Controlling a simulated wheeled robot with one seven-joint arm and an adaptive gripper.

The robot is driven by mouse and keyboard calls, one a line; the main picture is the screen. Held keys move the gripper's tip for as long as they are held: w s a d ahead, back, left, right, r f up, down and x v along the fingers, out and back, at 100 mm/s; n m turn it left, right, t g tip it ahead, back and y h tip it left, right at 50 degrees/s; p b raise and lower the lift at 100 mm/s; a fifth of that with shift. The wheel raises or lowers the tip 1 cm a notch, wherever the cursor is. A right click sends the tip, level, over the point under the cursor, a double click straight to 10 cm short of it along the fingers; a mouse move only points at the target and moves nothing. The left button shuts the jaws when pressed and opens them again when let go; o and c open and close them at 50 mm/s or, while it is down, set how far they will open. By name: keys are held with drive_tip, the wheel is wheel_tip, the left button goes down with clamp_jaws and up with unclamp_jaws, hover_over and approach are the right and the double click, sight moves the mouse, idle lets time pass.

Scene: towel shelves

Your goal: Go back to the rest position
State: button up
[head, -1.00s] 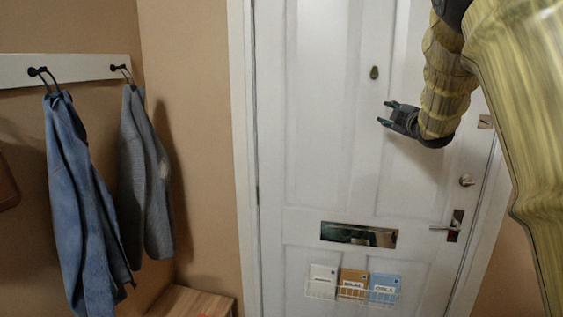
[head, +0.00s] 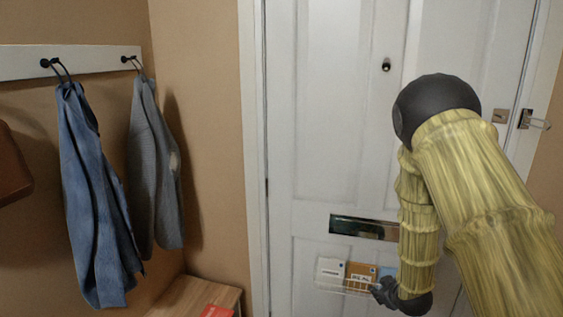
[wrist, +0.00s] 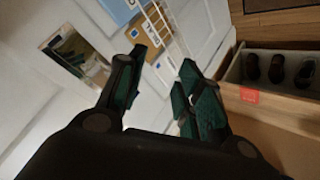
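My gripper (head: 379,287) hangs low in front of the white door (head: 330,110), at the right end of the letter rack. In the wrist view its two green-padded fingers (wrist: 162,62) stand apart with nothing between them. My arm covers the right part of the door, including the handle and part of the blue letter.
A wire rack with white, brown (head: 360,274) and blue letters hangs under the metal mail slot (head: 362,227). Coats (head: 92,190) hang on the left wall above a wooden bench (head: 185,295). In the wrist view a box (wrist: 270,98) holds several dark items.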

drive_tip(key=s+a+f+m+g, duration=0.2)
drive_tip(key=s+f+g, duration=0.1)
drive_tip(key=s+f, duration=0.75)
drive_tip(key=s+a+f+m+g, duration=0.25)
drive_tip(key=s+f, duration=0.45)
drive_tip(key=s, duration=0.7)
drive_tip(key=s+a+f+m+g, duration=0.1)
drive_tip(key=s+a+f+g, duration=0.1)
drive_tip(key=s, duration=1)
drive_tip(key=s+a+f+m+g, duration=0.1)
drive_tip(key=s+a+f+g, duration=0.1)
drive_tip(key=s, duration=0.9)
drive_tip(key=shift+s+a+f, duration=0.35)
drive_tip(key=shift+f, duration=0.25)
drive_tip(key=shift+r, duration=0.2)
drive_tip(key=shift+m, duration=0.25)
